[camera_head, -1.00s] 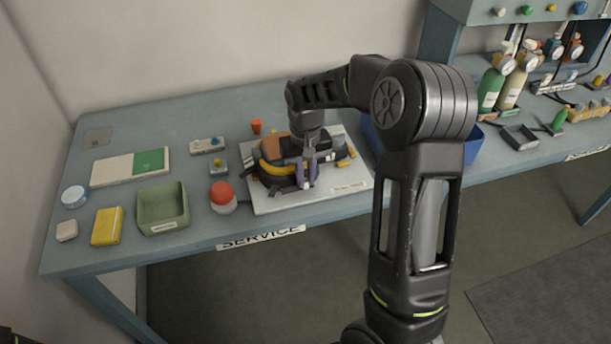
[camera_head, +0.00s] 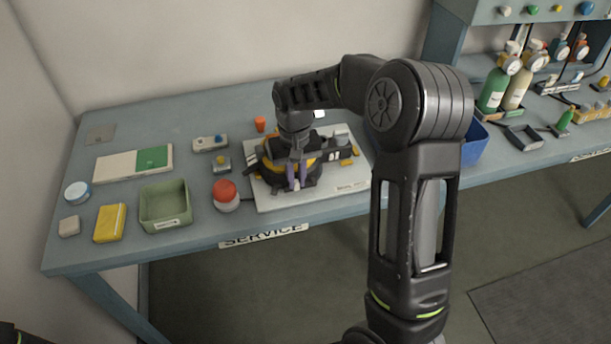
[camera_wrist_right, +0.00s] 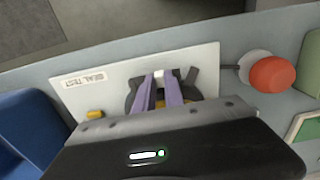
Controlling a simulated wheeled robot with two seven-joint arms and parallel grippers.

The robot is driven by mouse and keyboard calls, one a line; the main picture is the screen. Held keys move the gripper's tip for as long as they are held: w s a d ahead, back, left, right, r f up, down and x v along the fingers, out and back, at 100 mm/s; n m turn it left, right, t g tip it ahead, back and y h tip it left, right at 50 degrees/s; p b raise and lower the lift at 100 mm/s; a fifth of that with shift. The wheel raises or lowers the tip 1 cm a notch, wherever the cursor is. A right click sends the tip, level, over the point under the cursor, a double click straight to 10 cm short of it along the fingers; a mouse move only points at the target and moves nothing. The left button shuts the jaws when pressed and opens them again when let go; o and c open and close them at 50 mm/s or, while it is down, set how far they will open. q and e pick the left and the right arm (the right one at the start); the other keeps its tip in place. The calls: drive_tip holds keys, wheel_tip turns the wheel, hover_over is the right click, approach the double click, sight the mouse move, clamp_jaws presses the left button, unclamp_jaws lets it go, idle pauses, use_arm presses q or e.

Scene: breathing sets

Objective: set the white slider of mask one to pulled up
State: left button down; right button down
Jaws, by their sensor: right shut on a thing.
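The mask (camera_head: 272,165), dark with yellow parts, lies on a pale board labelled SEAL TEST (camera_head: 345,187). My right gripper (camera_head: 297,184) points down over the mask's front side, its purple fingers close together. In the right wrist view its fingertips (camera_wrist_right: 159,80) close on a small white piece, the white slider (camera_wrist_right: 158,73), at the mask's edge. The gripper body hides much of the mask, and the slider's height is hard to tell. My left gripper is not in view.
A red dome button (camera_head: 225,190) stands just left of the board, with a green tray (camera_head: 165,222) further left. A blue bin (camera_head: 474,146) stands right of the board, partly behind my arm. The table's front edge is close to the board.

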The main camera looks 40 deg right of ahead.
sight(296, 181)
drive_tip(key=c, duration=1.4)
unclamp_jaws()
wheel_tip(296, 181, up, 8)
drive_tip(key=shift+a+f+b, duration=0.1)
drive_tip(key=shift+b, duration=0.5)
